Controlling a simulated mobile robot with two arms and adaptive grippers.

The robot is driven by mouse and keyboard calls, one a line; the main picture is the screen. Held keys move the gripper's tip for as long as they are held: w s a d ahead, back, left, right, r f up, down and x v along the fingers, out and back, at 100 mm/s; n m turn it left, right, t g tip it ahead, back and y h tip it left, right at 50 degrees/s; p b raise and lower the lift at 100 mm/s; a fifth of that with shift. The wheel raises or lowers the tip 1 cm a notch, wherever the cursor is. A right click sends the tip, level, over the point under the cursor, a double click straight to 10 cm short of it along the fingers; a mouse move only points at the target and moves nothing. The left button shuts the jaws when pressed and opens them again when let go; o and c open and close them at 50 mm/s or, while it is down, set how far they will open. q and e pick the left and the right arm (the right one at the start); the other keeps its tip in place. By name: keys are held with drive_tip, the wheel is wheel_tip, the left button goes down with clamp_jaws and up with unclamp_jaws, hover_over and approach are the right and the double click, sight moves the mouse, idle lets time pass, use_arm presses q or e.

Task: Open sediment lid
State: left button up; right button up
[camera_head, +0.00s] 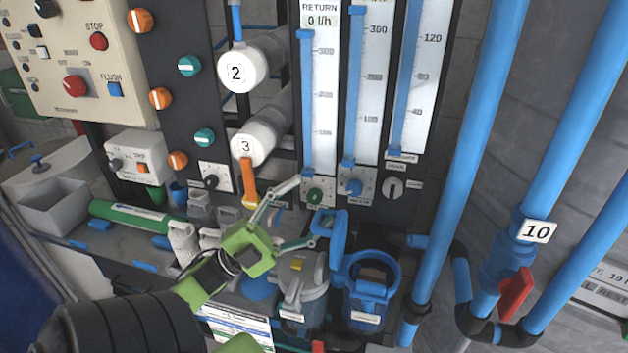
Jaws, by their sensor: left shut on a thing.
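My left gripper (305,213), with a green body and thin grey fingers, reaches in from the lower left. Its fingers are spread around some width, and the lower fingertip meets the edge of a raised blue lid (331,232). The exact contact is hard to make out. The lid stands tilted up at the left of a blue housing (365,310), whose round rim shows, with a brownish thing inside. Its label is too small to read. Left of it is a grey-lidded pot (302,272) with a yellow piece, below the gripper. My right gripper is not in view.
Flow meters (375,75) and a small knob panel (392,187) rise behind. Blue pipes (478,130) and a red valve handle (516,294) stand at the right. White cylinders (258,138), an orange handle (248,180) and several small bottles (182,242) crowd the left.

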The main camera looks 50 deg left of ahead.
use_arm(q)
drive_tip(key=shift+s+f+h+b, duration=0.3)
drive_tip(key=shift+s+f+b, duration=0.2)
drive_tip(key=shift+s, duration=0.1)
drive_tip(key=c, duration=0.5)
drive_tip(key=shift+s+f+b, duration=0.3)
drive_tip(key=shift+f+b, duration=0.1)
drive_tip(key=shift+f, duration=0.45)
drive_tip(key=c, duration=0.3)
use_arm(e)
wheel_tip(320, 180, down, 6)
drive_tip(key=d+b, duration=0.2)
drive_tip(key=b, duration=0.2)
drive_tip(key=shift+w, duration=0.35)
use_arm(q)
drive_tip(key=shift+s+a+f+b, duration=0.1)
drive_tip(key=shift+s+a+f, duration=0.05)
drive_tip(key=shift+s+f, duration=0.95)
drive_tip(key=shift+s+a+f+b, duration=0.15)
drive_tip(key=shift+s+f, duration=0.7)
drive_tip(key=shift+f, duration=0.5)
drive_tip(key=shift+s+a+f+b, duration=0.1)
drive_tip(key=shift+s+f, duration=0.85)
drive_tip(key=shift+f, duration=0.25)
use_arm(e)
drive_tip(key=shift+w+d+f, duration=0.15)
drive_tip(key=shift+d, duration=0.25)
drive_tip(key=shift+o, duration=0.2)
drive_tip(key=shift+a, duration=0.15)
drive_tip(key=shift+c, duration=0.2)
